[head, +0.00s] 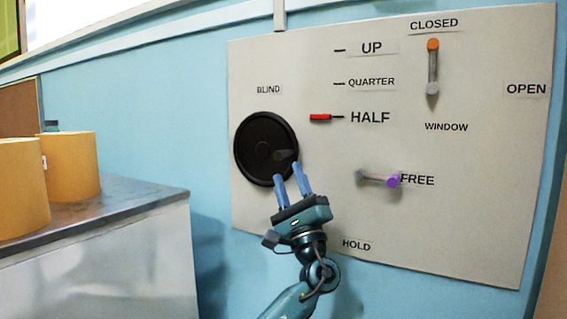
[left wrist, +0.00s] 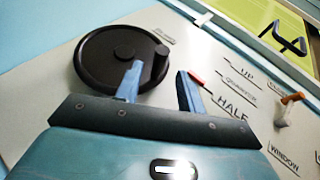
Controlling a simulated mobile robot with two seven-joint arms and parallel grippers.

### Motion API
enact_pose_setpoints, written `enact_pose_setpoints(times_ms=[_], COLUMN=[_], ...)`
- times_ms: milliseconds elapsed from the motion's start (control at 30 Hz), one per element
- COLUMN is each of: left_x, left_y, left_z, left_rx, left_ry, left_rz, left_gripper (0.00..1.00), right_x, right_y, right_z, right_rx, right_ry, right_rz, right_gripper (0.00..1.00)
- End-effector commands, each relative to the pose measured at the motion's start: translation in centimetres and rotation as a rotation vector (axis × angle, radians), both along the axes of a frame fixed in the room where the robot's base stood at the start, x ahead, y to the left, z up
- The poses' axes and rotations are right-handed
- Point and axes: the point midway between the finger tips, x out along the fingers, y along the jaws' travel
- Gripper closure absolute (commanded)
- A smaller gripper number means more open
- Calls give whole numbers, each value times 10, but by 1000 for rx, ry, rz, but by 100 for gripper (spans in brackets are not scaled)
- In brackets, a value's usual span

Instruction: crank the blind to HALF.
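The BLIND crank is a round black wheel (head: 262,150) on a pale wall panel, with a stubby dark handle (head: 285,155) at its right side. In the left wrist view the wheel (left wrist: 100,70) and its handle (left wrist: 160,62) also show. A red pointer (head: 320,117) is level with the HALF label (head: 370,117). My left gripper (head: 288,170) is open at the wheel's lower right, its two blue fingers apart and nothing held. In the wrist view the handle appears between the fingers; whether they touch it I cannot tell. My right gripper is out of view.
The same panel (head: 480,220) carries a WINDOW lever (head: 433,70) with an orange knob, pointing up at CLOSED, and a purple-knobbed lever (head: 378,180) pointing right at FREE. At left, a metal-topped counter (head: 120,200) bears large tan rolls (head: 70,163).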

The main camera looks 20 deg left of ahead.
Motion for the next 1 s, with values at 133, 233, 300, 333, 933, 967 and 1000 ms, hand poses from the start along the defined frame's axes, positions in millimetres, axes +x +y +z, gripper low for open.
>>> enact_pose_setpoints(times_ms=[133, 233, 300, 333, 933, 967, 1000], left_x=[-14, -21, -24, -25, -29, -29, -29], left_y=[-16, -24, -28, -29, -33, -33, -33], left_z=[-27, -39, -44, -47, -50, -48, -43], left_rx=[-1, -1, 0, 0, 0, 0, 0], left_ry=[3, 1, 1, 1, -1, -1, -1], left_rz=[-1, 0, -1, -1, 1, 1, 0], left_gripper=[61, 61, 61, 61, 61, 61, 61], right_x=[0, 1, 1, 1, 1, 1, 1], right_y=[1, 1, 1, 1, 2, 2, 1], right_z=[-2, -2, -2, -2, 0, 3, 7], right_rx=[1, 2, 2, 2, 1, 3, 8], right_ry=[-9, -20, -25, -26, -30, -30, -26], right_rz=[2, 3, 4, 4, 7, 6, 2], right_gripper=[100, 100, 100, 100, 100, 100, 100])
